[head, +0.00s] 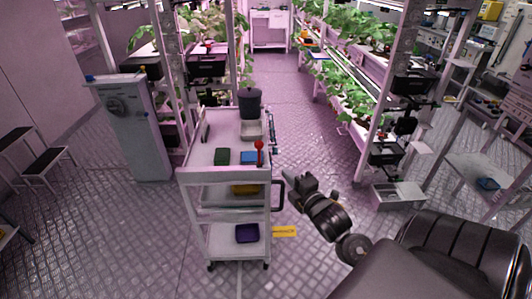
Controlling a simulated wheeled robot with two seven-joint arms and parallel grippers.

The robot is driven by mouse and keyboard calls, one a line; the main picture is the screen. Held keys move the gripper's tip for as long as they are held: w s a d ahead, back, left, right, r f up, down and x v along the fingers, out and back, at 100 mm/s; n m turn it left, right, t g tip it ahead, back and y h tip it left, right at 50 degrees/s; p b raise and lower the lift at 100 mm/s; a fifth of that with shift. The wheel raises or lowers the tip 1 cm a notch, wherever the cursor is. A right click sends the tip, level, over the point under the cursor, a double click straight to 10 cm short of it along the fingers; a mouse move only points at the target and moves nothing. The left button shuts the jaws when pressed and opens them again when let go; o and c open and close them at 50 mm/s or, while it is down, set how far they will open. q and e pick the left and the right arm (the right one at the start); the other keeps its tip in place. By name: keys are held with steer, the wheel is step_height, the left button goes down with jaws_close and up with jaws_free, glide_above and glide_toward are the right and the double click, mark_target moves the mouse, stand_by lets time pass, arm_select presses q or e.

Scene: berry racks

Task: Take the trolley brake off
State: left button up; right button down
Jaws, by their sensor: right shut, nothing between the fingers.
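The trolley (222,178) is a pale cart with several shelves and stands in the middle of the head view. A lever with a red knob (259,146) stands up at its right side, near the top shelf's front corner; it looks like the brake lever. My right gripper (286,174) is just right of the trolley, below and to the right of the red knob. It is shut, empty and apart from the knob. My left gripper is not in view.
Plant racks (345,95) line the aisle. The floor (300,130) behind is clear.

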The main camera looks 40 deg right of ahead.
mark_target(261, 147)
steer(key=w+p, duration=0.1)
steer(key=w, duration=0.3)
steer(key=w+d+p, duration=0.1)
steer(key=w, duration=0.3)
steer(key=w+d+p, duration=0.1)
steer(key=w, duration=0.3)
steer(key=shift+w+d+p, duration=0.15)
steer(key=shift+w+p, duration=0.15)
steer(key=shift+p, duration=0.1)
steer(key=shift+w+d+f, duration=0.1)
steer(key=shift+w, duration=0.45)
